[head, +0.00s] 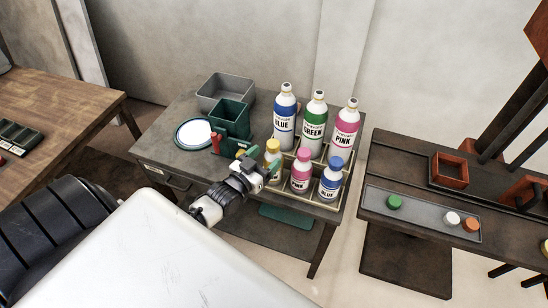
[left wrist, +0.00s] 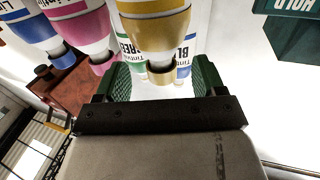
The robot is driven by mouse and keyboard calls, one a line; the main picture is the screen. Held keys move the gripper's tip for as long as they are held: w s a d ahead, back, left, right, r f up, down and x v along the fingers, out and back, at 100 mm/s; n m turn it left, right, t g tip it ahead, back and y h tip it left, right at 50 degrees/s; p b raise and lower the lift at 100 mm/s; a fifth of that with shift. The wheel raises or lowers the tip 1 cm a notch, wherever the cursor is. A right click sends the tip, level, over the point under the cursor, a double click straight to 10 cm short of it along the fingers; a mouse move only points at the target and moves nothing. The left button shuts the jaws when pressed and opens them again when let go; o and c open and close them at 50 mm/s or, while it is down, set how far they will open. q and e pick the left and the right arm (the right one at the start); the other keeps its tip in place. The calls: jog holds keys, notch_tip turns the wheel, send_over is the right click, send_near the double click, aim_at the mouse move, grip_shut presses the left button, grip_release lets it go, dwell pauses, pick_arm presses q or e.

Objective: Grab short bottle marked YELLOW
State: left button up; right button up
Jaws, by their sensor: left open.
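The short bottle with a yellow cap and band (head: 273,147) stands in the front left compartment of a divided rack on the grey table. Its label is mostly hidden by my left gripper (head: 260,163) in the head view. In the left wrist view, which looks inverted, the yellow-banded bottle (left wrist: 155,28) lies ahead of my left gripper (left wrist: 162,82). Its gold cap shows between the two spread green fingers. The gripper is open and holds nothing; I cannot tell whether the fingers touch the bottle. My right gripper is not in view.
Short PINK (head: 300,172) and BLUE (head: 330,180) bottles stand to the right. Tall BLUE (head: 285,117), GREEN (head: 314,125) and PINK (head: 346,128) bottles stand behind. A green bin (head: 232,117), grey bin (head: 224,92) and white round plate (head: 193,133) are left of the rack.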

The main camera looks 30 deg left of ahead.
aim_at(270, 152)
pick_arm(q)
jog(key=w, duration=0.4)
jog(key=shift+w+d+r+p, duration=0.1)
jog(key=shift+d+r+p, duration=0.05)
jog(key=shift+r+p, duration=0.15)
grip_shut()
